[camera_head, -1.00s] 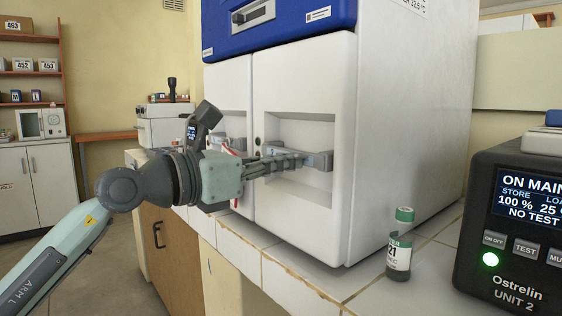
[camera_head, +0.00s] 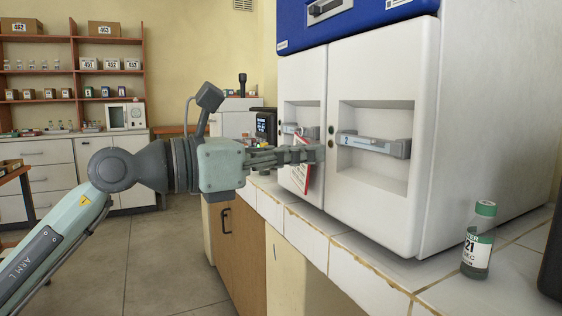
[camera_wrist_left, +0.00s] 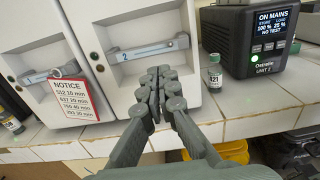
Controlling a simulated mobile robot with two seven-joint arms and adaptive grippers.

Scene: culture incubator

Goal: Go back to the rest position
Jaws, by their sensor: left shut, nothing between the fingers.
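My left gripper (camera_head: 312,154) reaches in from the left in the head view, in front of the white incubator (camera_head: 455,110) with the blue upper part. Its fingers are shut and empty. In the left wrist view the fingers (camera_wrist_left: 157,85) point at the right door, below the handle marked 2 (camera_wrist_left: 150,50). That handle (camera_head: 373,145) shows clear of the fingers in the head view. Both incubator doors look shut. My right gripper is in neither view.
A green-capped bottle (camera_head: 478,240) stands on the tiled counter (camera_head: 345,262) right of the incubator. A red-edged notice (camera_wrist_left: 68,96) hangs at the left door. A black Ostrelin unit (camera_wrist_left: 250,38) stands farther right. Shelves and cabinets (camera_head: 50,155) are at the back left, with open floor before them.

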